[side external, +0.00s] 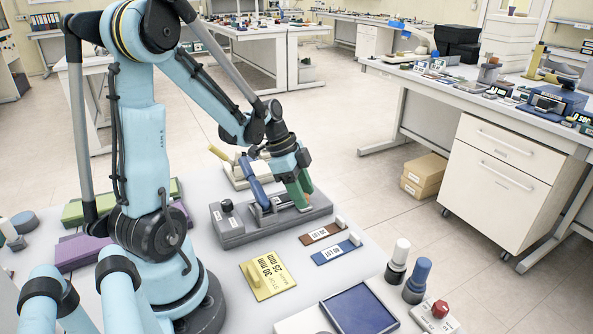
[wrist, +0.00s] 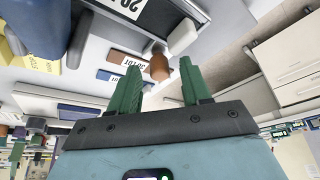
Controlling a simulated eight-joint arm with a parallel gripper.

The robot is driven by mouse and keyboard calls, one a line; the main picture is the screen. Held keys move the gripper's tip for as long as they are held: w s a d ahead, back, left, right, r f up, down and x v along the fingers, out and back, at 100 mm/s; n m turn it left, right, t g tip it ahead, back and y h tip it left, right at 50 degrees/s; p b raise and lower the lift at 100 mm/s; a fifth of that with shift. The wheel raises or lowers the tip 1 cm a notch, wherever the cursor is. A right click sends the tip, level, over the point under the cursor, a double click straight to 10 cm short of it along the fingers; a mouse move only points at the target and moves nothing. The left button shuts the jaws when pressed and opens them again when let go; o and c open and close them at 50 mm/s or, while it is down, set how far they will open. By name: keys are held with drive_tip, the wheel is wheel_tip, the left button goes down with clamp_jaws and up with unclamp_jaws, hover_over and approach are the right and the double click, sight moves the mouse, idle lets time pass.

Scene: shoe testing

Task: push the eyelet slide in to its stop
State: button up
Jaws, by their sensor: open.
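A grey fixture (side external: 270,222) with a blue lever (side external: 253,182) stands on the light table in the side view. My gripper (side external: 301,194) is over its right end, with its green fingers pointing down. In the wrist view, my gripper (wrist: 160,66) has its two fingers spread apart. A copper-brown round piece (wrist: 159,68) shows in the gap between the fingertips; I cannot tell whether either finger touches it. Part of the fixture (wrist: 115,8) shows at the top of that view. I cannot tell which part is the eyelet slide; my fingers hide much of that end.
A brown tag (side external: 322,233) and a blue tag (side external: 336,251) lie in front of the fixture. A yellow plate (side external: 268,277) lies nearer. A blue-topped tray (side external: 358,309), a white-topped peg (side external: 399,258) and a blue peg (side external: 418,280) stand at the front right.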

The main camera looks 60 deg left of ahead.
clamp_jaws()
idle(0.3)
drive_tip(key=shift+s, duration=0.8)
unclamp_jaws()
drive_tip(key=v, duration=1.2)
drive_tip(key=shift+d, duration=0.1)
